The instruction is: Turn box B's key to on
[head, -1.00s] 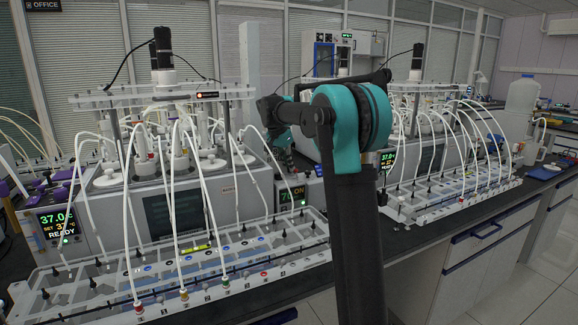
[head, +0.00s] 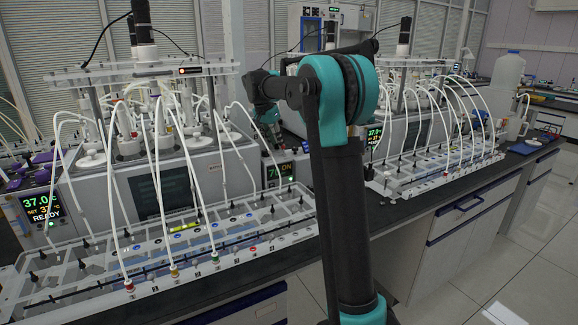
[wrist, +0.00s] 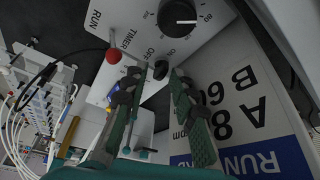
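In the wrist view a grey control panel (wrist: 208,45) carries a small dark key or knob (wrist: 161,69) between the words OFF and ON. I cannot tell exactly which way it points, nor read a box letter on the panel. My gripper (wrist: 162,76) has its two green fingers apart, with the key just past and between their tips; contact is not clear.
A red-tipped toggle (wrist: 114,56) and a large black dial (wrist: 179,17) sit near the key. A white sign (wrist: 245,110) lists A and B speeds. Reactors with white tubes (head: 150,190) and a clear tube rack (head: 190,235) crowd the bench.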

